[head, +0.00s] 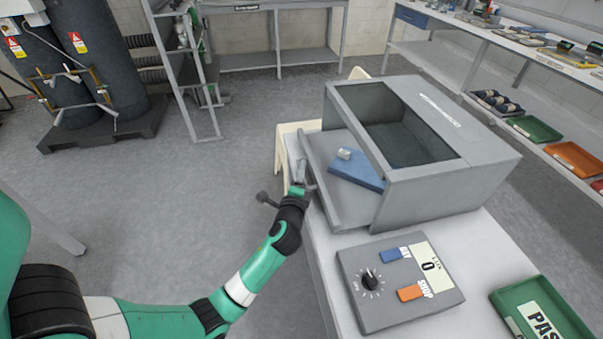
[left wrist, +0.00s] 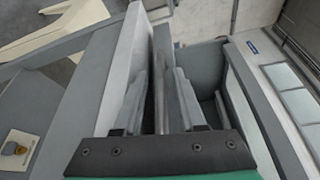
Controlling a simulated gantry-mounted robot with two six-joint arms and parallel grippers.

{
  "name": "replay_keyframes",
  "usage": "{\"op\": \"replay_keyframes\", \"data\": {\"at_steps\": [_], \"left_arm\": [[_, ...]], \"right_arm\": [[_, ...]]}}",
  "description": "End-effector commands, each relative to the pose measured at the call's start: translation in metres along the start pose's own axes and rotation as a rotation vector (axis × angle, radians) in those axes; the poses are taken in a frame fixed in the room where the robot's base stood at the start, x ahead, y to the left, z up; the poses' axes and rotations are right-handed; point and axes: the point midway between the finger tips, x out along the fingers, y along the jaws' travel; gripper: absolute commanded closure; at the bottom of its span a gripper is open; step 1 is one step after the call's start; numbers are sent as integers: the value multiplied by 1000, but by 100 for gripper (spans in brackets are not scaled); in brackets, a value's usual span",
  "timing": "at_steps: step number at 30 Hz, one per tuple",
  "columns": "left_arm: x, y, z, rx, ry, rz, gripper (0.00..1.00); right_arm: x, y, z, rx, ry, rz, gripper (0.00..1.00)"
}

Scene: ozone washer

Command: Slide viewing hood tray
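The grey viewing hood (head: 450,160) stands on the table with a dark window in its sloped top. Its grey tray (head: 352,208) sticks out of the left side. A blue pad (head: 357,172) lies in the tray, partly under the hood, with a small metal piece (head: 344,154) on it. My left gripper (head: 299,186) is at the tray's outer left edge. In the left wrist view its two fingers (left wrist: 162,95) stand on either side of a thin upright grey bar (left wrist: 163,65); whether both press on it is unclear. My right gripper is not in view.
A control box (head: 400,285) with a dial and blue and orange buttons sits in front of the hood. A green PASS tray (head: 540,312) is at the lower right. Shelves (head: 520,95) with bins run along the right.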

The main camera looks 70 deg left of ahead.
Motion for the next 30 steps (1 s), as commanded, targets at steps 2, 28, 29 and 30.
{"op": "replay_keyframes", "data": {"at_steps": [2,28,29,30], "left_arm": [[0,0,0,0,0,0,55],[-112,-1,0,1,3,0,55],[-114,-1,0,1,3,0,55],[-116,0,0,0,1,0,55]], "right_arm": [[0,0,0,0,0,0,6],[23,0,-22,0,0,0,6],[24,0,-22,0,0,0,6],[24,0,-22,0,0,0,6]]}}
